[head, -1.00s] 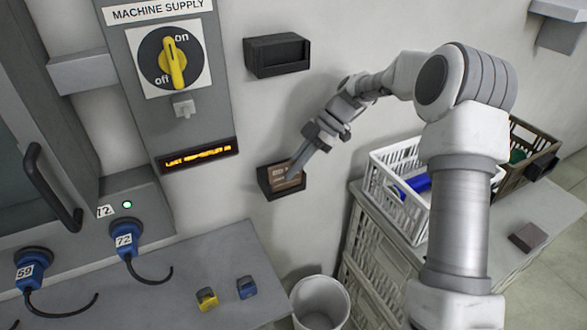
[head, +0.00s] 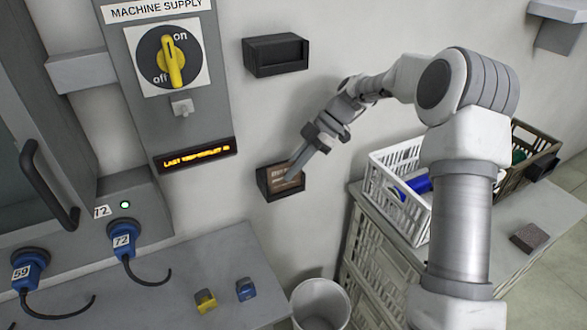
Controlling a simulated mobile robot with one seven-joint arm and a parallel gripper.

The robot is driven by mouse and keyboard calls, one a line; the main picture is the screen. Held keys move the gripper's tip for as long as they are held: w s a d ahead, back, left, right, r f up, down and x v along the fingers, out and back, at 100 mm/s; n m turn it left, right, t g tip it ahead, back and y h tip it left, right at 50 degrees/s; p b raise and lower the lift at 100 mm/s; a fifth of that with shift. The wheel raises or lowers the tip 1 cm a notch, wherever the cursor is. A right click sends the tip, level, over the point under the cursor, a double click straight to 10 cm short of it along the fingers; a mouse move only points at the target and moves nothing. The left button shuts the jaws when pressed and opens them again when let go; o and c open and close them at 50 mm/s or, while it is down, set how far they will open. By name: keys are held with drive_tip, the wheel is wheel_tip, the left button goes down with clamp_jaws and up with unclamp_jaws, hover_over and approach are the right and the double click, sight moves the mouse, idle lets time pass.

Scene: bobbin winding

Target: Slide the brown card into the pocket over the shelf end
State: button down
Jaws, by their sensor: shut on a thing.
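The brown card (head: 283,182) is at the lower black wall pocket (head: 267,189), above the right end of the grey shelf (head: 205,257). Its lower part appears to be behind the pocket's front, and its upper part shows against the wall. My gripper (head: 292,177) comes in from the upper right and is shut on the card. The fingers cover part of the card's right side. How deep the card sits is hard to tell.
An empty black pocket (head: 275,55) is higher on the wall. A white bin (head: 320,302) stands below. A white crate (head: 398,160) and a brown crate (head: 535,139) are to the right. Yellow (head: 206,301) and blue (head: 246,289) pieces lie on the shelf.

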sight(284, 192)
drive_tip(key=f, duration=0.3)
drive_tip(key=shift+s+d+f, duration=0.15)
drive_tip(key=shift+s, duration=0.15)
drive_tip(key=c, duration=1)
unclamp_jaws()
drive_tip(key=shift+o, duration=0.3)
drive_tip(key=a+r+p+v, duration=0.15)
drive_tip(key=p+v, duration=0.25)
drive_tip(key=v, duration=1.5)
drive_tip(key=s+a+r+m+t+h+p, duration=0.35)
drive_tip(key=s+r+m+h, duration=0.25)
drive_tip(key=s+r+m, duration=0.55)
drive_tip(key=s+d+m+t+h+p, duration=0.2)
drive_tip(key=s+m, duration=0.9)
drive_tip(key=s, duration=0.9)
drive_tip(key=shift+s+d+r+t+p, duration=0.35)
drive_tip(key=shift+d+t+p, duration=0.3)
drive_tip(key=shift+t+p, duration=0.85)
